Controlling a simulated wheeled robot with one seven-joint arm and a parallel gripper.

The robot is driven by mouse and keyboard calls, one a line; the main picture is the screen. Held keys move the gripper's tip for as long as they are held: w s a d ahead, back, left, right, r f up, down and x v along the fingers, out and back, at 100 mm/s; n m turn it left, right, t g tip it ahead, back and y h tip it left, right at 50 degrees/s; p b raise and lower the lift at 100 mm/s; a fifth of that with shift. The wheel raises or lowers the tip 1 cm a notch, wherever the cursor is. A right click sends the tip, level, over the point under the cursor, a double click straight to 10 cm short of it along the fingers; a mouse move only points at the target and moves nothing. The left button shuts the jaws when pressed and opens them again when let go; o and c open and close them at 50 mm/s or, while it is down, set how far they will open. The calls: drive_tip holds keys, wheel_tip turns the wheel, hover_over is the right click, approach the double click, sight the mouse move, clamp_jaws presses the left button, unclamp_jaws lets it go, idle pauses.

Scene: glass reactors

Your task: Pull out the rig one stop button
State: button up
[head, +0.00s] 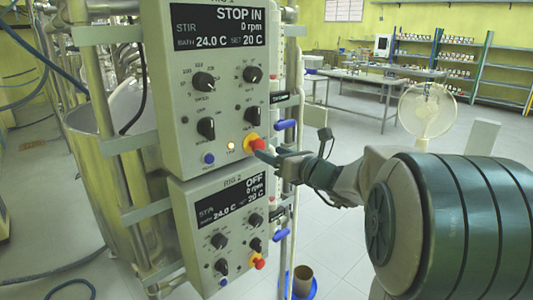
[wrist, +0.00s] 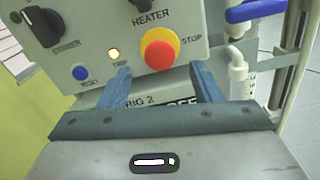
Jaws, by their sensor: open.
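The rig one stop button (head: 256,145) is red on a yellow collar, at the lower right of the upper control box (head: 222,120). That box's display (head: 238,20) reads STOP IN, 0 rpm, bath 24.0 C, set 20 C. In the wrist view the stop button (wrist: 160,54) sits beyond my fingertips, with STOP printed beside it. My gripper (wrist: 160,80) is open and empty, its two blue fingers pointing toward the button from below. In the head view my gripper (head: 262,155) is close to the button's right side; whether it touches cannot be told.
A lit trip lamp (wrist: 113,54) and blue reset button (wrist: 80,73) lie left of the stop button. The rig two box (head: 225,235) hangs below, its display reading OFF, with its own stop button (head: 259,263). A blue-handled valve (head: 284,125) and pipes stand to the right.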

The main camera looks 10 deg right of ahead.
drive_tip(key=b+v, duration=0.1)
drive_tip(key=v, duration=0.9)
drive_tip(key=shift+s, duration=0.2)
drive_tip(key=s+a+f+n+g, duration=1.05)
drive_tip(key=a+f+n, duration=0.2)
drive_tip(key=n, duration=0.25)
drive_tip(key=s+d+f+n+g+h, duration=0.1)
drive_tip(key=s+d+f+n+h, duration=0.1)
drive_tip(key=n, duration=0.6)
drive_tip(key=s+d+f+n+g+h, duration=0.1)
drive_tip(key=s+f+n+h, duration=0.3)
drive_tip(key=n, duration=0.5)
drive_tip(key=s+d+h, duration=0.1)
drive_tip(key=s+h, duration=0.1)
drive_tip(key=s, duration=0.1)
drive_tip(key=shift+s+d+n+h, duration=0.25)
drive_tip(key=shift+s+n+h, duration=0.05)
drive_tip(key=shift+s+h, duration=0.1)
